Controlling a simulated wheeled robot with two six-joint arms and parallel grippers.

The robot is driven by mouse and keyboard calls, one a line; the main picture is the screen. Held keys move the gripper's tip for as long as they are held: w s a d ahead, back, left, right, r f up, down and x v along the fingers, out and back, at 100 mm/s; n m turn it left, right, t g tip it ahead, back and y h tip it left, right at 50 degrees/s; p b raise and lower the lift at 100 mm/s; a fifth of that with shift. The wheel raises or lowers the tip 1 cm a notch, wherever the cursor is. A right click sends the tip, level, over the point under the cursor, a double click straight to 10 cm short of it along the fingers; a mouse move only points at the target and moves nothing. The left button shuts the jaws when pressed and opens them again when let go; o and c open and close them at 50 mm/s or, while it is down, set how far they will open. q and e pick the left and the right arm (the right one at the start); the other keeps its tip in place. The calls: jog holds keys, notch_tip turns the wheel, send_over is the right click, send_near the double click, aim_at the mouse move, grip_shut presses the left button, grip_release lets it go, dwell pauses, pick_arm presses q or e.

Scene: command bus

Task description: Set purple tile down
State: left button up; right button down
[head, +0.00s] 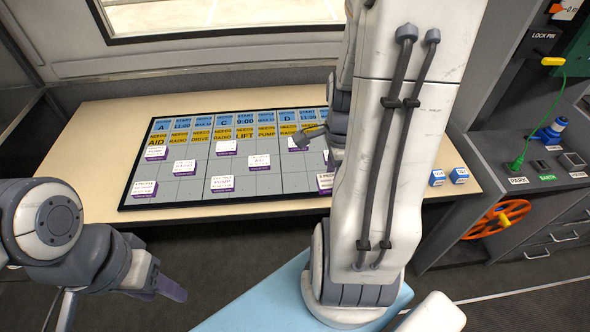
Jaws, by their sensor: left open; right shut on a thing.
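A dark board (207,165) with a grid lies on the table. White tiles with purple front edges stand on its grey cells, among them one tile (226,146) in an upper row, one tile (259,162) in the middle and one tile (222,183) lower down. My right gripper (303,139) reaches over the board's right part and is shut on a purple-edged tile (298,147), at or just above the board; I cannot tell whether it touches. My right arm hides the board's right side. My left gripper (172,288) is open and empty, low at the left, off the table.
Blue-and-white cubes (437,178) stand on the table (415,150) right of my arm. A grey console (540,165) with a green cable and an orange wheel (497,219) is at the right. The table's left end is bare.

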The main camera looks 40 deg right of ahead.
jog(key=shift+w+d, duration=0.1)
jog(key=shift+w, duration=0.2)
send_over(305, 180)
jog(key=shift+m, duration=0.3)
jog(key=f, duration=0.6)
jog(key=shift+s+f+p, duration=0.2)
jog(key=shift+f+p, duration=0.05)
jog(key=shift+p, duration=0.15)
jog(key=shift+w+f, duration=0.15)
jog(key=shift+f, duration=1.95)
jog(key=shift+f, duration=0.2)
jog(key=shift+c, duration=1.1)
grip_release()
